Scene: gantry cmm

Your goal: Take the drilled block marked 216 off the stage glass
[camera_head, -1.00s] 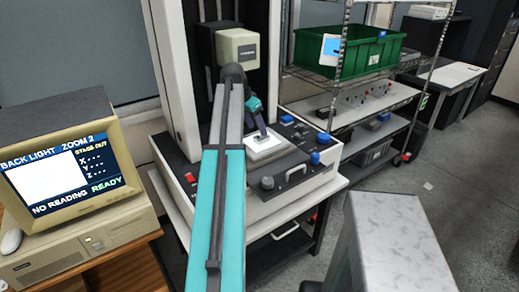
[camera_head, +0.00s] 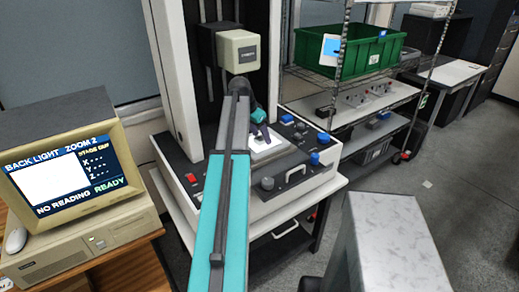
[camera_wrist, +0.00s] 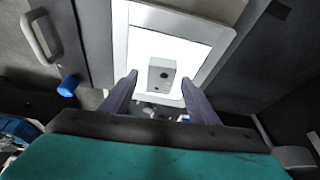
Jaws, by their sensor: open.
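The drilled block (camera_wrist: 161,75) is a small grey block with dark holes, lying on the lit white stage glass (camera_wrist: 142,49) in the wrist view. I cannot read its mark. My gripper (camera_wrist: 158,82) is open, its two dark fingers apart, with the block between and a little beyond the fingertips in the picture. I cannot tell whether the fingers touch the glass. In the head view my gripper (camera_head: 260,136) is over the stage glass (camera_head: 268,148), and the block is too small and too covered to make out clearly.
The measuring head (camera_head: 239,50) hangs just above and behind my wrist. Blue knobs (camera_head: 315,158) and a handle stand on the machine's base to the right. A monitor (camera_head: 75,172) reads "NO READING READY". A green crate (camera_head: 350,50) stands on the wire shelf.

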